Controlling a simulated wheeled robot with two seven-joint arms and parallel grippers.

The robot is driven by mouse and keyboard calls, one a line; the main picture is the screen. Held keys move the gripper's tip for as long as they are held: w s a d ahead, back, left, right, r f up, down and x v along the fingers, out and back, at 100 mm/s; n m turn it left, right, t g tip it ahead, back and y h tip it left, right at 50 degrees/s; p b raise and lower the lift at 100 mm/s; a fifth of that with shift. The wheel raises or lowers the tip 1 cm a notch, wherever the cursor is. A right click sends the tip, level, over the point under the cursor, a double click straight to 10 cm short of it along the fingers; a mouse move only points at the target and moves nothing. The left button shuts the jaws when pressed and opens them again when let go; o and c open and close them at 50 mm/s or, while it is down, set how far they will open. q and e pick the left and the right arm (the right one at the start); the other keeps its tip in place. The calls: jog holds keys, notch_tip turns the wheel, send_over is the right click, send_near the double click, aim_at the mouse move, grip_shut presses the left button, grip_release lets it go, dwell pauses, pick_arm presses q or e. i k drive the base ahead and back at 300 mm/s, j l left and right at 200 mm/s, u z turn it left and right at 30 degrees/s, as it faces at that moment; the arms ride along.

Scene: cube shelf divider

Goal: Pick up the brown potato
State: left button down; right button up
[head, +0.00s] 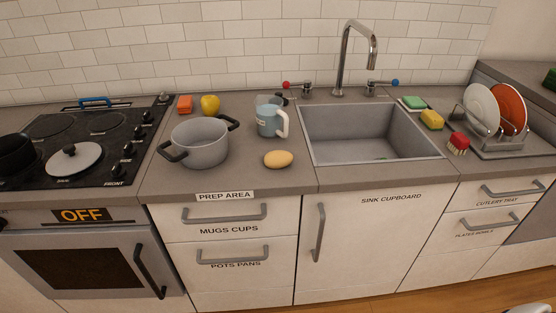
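The potato (278,159), a smooth tan-yellow oval, lies on the grey counter near its front edge. It is between the grey two-handled pot (201,148) on its left and the sink on its right, and it touches neither. It is fully visible and nothing covers it. Neither of my grippers can be made out in the head view.

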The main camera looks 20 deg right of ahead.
aim_at(276, 159)
jog(key=j+z, duration=0.15)
jog(key=z, duration=0.35)
jog(key=i+j+z, duration=0.1)
jog(key=z, duration=0.4)
